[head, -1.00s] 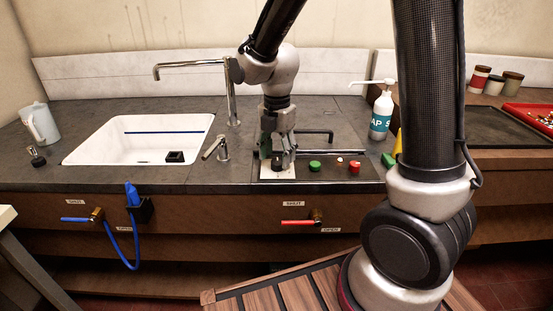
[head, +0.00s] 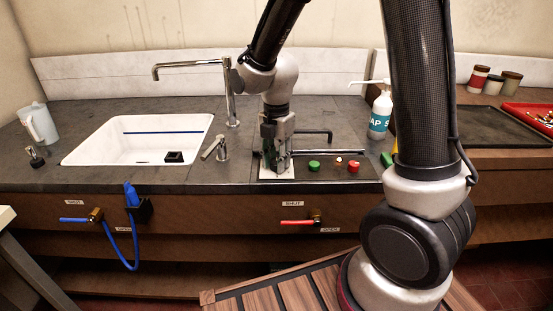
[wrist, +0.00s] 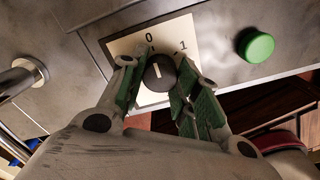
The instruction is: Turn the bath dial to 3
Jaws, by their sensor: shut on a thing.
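The bath dial (wrist: 160,73) is a round black knob with a short white pointer line. It sits on a cream plate (wrist: 121,46), on which the numbers 0 and 1 show; the plate's other side is hidden by my gripper. In the wrist view the pointer line lies roughly toward the 0, but its marked end is hard to tell. My gripper (wrist: 162,78) has its green-padded fingers closed on either side of the dial. In the head view my gripper (head: 277,167) points down over the plate (head: 290,176) and hides the dial.
A green button (head: 314,166) is right of the plate; it also shows in the wrist view (wrist: 256,46). A red button (head: 353,167) and a small lamp (head: 338,161) are farther right. A bent black handle (head: 314,132) stands behind, a small tap (head: 219,149) to the left.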

